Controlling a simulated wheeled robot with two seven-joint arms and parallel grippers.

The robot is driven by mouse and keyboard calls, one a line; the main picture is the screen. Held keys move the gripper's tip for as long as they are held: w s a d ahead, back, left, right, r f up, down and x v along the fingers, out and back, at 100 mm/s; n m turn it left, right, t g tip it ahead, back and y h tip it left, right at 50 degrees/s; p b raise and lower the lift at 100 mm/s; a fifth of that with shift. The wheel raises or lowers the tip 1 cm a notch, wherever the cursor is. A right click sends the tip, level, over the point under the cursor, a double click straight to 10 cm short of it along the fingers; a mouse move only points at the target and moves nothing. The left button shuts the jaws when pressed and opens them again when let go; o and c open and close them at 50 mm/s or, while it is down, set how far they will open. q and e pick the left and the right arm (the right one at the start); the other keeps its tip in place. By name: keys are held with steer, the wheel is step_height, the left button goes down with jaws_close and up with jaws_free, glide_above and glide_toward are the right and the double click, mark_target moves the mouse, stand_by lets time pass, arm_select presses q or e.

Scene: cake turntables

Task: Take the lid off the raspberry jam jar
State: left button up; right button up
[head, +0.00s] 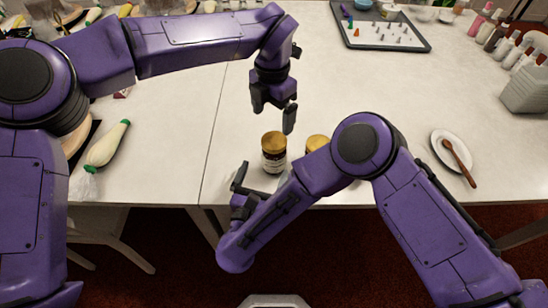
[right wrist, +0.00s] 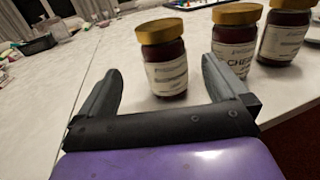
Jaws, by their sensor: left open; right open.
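A dark jar with a gold lid (head: 273,143) stands upright near the table's front edge. In the right wrist view this nearest jar (right wrist: 166,72) shows between my right gripper's fingers, a little beyond them; its label is too small to read. A second gold-lidded jar (head: 317,142) is partly hidden by my right arm. The right wrist view shows a jar (right wrist: 237,42) labelled "CHE…" and a third jar (right wrist: 286,35). I cannot tell which is raspberry. My left gripper (head: 274,110) is open, pointing down above and behind the nearest jar. My right gripper (right wrist: 160,68) is open and empty.
A white plate with a wooden spoon (head: 458,155) lies at the right. A grey tray (head: 385,40) with small nozzles is at the back. A piping bag (head: 108,145) lies at the left. Bottles (head: 497,35) stand at the far right. The table's middle is clear.

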mark_target(276, 144)
arm_select(q)
steer(key=shift+w, duration=0.15)
arm_select(e)
steer(key=shift+w+d+f, duration=0.1)
steer(key=shift+w, duration=0.35)
arm_select(q)
steer(key=shift+d, duration=0.25)
arm_select(e)
steer(key=x, duration=0.8)
steer(key=shift+w+d, duration=0.25)
steer(key=shift+d, duration=0.15)
steer(key=shift+w, duration=0.6)
steer(key=shift+c, duration=0.3)
